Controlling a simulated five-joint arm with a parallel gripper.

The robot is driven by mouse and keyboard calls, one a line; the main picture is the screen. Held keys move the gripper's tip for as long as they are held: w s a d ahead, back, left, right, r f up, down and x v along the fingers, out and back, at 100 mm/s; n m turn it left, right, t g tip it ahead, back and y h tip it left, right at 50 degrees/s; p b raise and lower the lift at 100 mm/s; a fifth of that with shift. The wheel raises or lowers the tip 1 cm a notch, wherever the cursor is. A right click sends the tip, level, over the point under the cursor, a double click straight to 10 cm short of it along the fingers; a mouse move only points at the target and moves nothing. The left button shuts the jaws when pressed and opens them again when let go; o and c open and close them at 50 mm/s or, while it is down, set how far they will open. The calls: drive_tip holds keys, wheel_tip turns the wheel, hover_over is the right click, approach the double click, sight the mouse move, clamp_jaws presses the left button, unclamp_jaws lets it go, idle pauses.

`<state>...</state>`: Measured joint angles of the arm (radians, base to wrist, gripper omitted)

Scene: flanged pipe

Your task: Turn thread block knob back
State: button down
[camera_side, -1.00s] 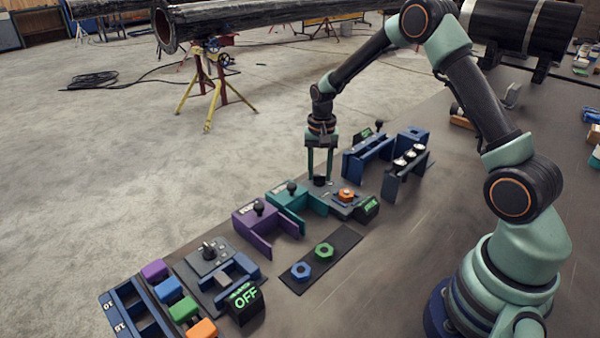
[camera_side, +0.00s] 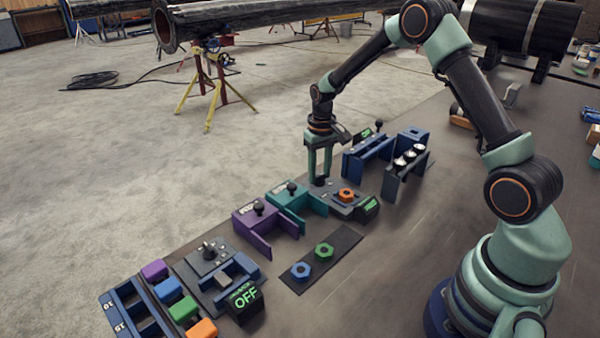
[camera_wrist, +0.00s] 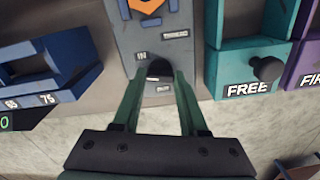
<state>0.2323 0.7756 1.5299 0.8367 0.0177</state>
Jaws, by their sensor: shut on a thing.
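The thread block (camera_side: 342,200) is a grey panel with an orange hex nut (camera_side: 346,194) on it. In the wrist view the block (camera_wrist: 158,44) carries small labels, one reading IN, and the orange nut (camera_wrist: 150,6) is cut by the top edge. Its dark knob (camera_wrist: 158,71) sits between my fingertips at the near end of the panel. My gripper (camera_side: 319,180) points down over that end, shut on the knob. In the wrist view my gripper (camera_wrist: 158,78) has one green finger on each side of the knob. The fingers hide part of the knob.
A teal block (camera_side: 296,198) with a knob, labelled FREE in the wrist view, and a purple block (camera_side: 265,226) stand left. A blue block (camera_side: 368,158) and a rack with white-topped pieces (camera_side: 405,165) stand right. A dark strip (camera_side: 320,260) holds a blue and a green nut.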

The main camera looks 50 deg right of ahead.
sight(320, 175)
drive_tip(key=shift+r+n, duration=0.1)
drive_tip(key=shift+n, duration=1.1)
drive_tip(key=shift+c, duration=2.2)
unclamp_jaws()
wheel_tip(320, 175, up, 12)
